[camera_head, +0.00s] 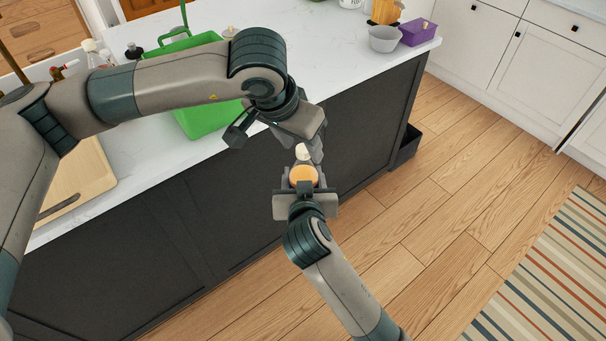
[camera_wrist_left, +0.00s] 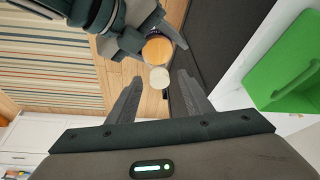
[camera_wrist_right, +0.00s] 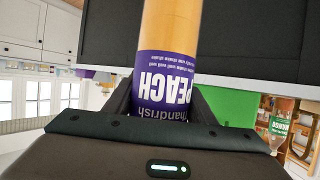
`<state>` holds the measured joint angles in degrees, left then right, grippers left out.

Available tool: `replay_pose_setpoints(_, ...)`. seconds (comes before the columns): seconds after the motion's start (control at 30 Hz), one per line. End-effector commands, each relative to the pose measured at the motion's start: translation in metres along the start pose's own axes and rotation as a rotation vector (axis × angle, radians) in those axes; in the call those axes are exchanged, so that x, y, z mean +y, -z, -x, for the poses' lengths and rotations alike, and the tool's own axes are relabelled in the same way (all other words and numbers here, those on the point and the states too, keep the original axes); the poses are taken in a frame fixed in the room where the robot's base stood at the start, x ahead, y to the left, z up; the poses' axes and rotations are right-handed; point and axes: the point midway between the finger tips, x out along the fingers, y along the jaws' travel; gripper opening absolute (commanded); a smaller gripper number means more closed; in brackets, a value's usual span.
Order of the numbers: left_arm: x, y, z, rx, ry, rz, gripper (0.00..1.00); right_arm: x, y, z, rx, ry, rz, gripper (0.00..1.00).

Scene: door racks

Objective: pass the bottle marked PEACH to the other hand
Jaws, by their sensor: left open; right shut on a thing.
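The bottle marked PEACH (camera_wrist_right: 165,80) has an orange body and a purple label, which reads upside down in the right wrist view. My right gripper (camera_head: 303,186) is shut on it, off the counter's front. In the head view, the orange body (camera_head: 303,174) and pale cap (camera_head: 302,152) point up toward my left gripper (camera_head: 313,146). My left gripper is open and empty. In the left wrist view, the cap (camera_wrist_left: 159,78) shows between its spread fingertips, with clear room on both sides. Whether it is inside the jaws or just beyond them I cannot tell.
The white counter (camera_head: 330,55) over a dark cabinet (camera_head: 175,225) lies close beside both grippers. On it stand a green container (camera_head: 205,122), a cutting board (camera_head: 82,185), a grey bowl (camera_head: 383,40) and a purple box (camera_head: 418,32). The wooden floor (camera_head: 430,220) at right is open.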

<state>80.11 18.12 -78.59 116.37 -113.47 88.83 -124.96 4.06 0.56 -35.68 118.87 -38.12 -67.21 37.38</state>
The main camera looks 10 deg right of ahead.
Motion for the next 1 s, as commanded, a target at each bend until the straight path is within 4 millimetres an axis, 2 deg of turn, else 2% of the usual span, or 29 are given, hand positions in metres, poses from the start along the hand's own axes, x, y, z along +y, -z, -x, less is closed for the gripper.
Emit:
replay_pose_setpoints(0.5, -0.001, 0.001, 0.082, 0.003, 0.001, 0.000, 0.46, 0.000, 0.002, 0.000, 0.003, 0.001, -0.001, 0.10)
replay_pose_setpoints(0.7, 0.000, 0.001, 0.096, 0.002, 0.000, -0.001, 0.46, 0.000, 0.002, 0.000, 0.003, 0.001, -0.001, 0.10)
replay_pose_setpoints(1.0, 0.000, 0.000, 0.099, 0.001, -0.001, -0.001, 0.46, 0.000, 0.002, 0.000, 0.003, 0.001, -0.001, 0.10)
